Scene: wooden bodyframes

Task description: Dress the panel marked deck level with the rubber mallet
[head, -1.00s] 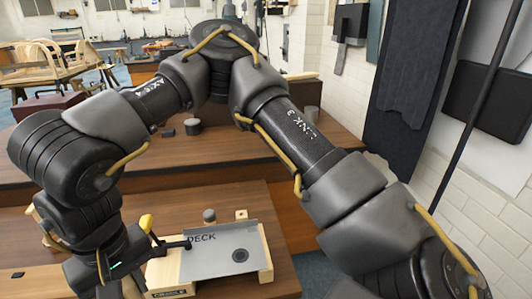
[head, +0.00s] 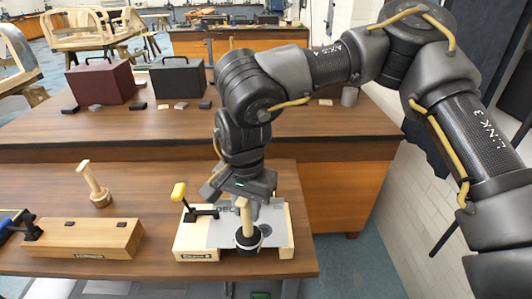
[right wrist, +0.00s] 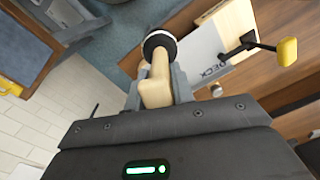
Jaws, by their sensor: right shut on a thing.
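The rubber mallet's pale wooden handle (head: 245,218) is held in my right gripper (head: 243,198), with its black, light-banded head (head: 248,240) low over the panel. In the right wrist view the fingers are shut around the handle (right wrist: 157,85), and the head (right wrist: 160,42) points away from the gripper. The grey panel marked DECK (head: 222,236) lies on a pale wooden block; its lettering also shows in the right wrist view (right wrist: 208,62). The mallet and gripper hide part of the panel. I cannot tell whether the head touches it. My left gripper is not in view.
A clamp with a yellow handle (head: 179,191) stands at the panel's left. Red (head: 102,82) and black (head: 178,78) cases stand on the rear bench.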

